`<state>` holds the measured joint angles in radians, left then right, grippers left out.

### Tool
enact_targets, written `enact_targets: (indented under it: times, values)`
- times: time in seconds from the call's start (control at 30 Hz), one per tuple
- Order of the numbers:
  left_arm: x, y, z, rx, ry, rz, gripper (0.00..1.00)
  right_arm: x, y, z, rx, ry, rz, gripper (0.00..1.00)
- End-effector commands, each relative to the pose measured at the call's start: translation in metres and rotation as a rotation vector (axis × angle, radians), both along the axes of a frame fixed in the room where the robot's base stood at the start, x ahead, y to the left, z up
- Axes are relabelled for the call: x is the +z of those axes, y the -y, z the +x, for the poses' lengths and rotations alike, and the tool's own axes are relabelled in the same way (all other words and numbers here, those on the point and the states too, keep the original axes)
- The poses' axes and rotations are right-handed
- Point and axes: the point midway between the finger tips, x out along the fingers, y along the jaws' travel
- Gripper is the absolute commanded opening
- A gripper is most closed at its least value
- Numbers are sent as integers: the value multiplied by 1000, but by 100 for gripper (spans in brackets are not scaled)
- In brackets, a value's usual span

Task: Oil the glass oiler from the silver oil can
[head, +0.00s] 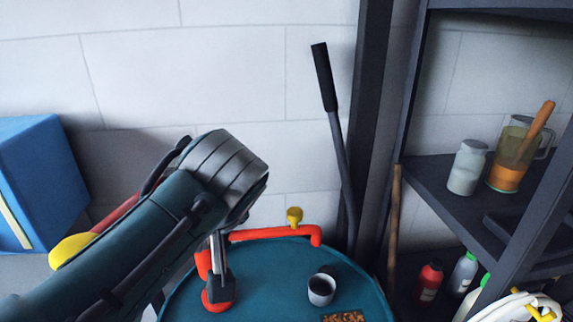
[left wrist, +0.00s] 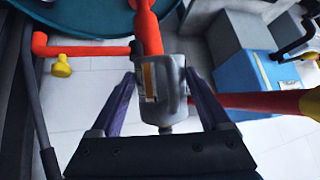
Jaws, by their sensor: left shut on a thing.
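My left arm comes in from the left in the head view, its wrist bent downward over the teal drum's left rim. In the left wrist view, the two dark fingers of my left gripper (left wrist: 160,78) are shut on a silver body with an amber strip, which I take for the silver oil can (left wrist: 178,94). A red pipe end shows right beside it; I cannot tell whether they touch. In the head view my wrist hides most of the held thing. I cannot pick out the glass oiler for certain. My right gripper is not in view.
The round teal drum (head: 264,275) carries a small cup (head: 321,289). A red pipe (head: 270,233) with a yellow knob (head: 294,216) runs along its far rim. A black-gripped lever (head: 325,80) stands behind. A dark shelf (head: 440,180) is right, a blue box (head: 40,170) left.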

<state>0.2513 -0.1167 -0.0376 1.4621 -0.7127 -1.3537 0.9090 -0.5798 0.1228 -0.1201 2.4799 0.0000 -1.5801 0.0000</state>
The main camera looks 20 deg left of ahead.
Motion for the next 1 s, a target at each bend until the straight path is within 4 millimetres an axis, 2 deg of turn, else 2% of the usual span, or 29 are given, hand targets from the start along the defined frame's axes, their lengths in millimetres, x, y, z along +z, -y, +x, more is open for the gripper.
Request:
enact_targets:
  times: [0.23, 0.57, 1.0]
  values:
    - [2, 0, 0, 0, -1, -1, 0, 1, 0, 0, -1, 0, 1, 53]
    - [10, 0, 0, 0, -32, -27, 0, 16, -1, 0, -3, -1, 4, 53]
    - [8, 0, 0, 0, -37, -32, 0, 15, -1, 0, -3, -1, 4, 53]
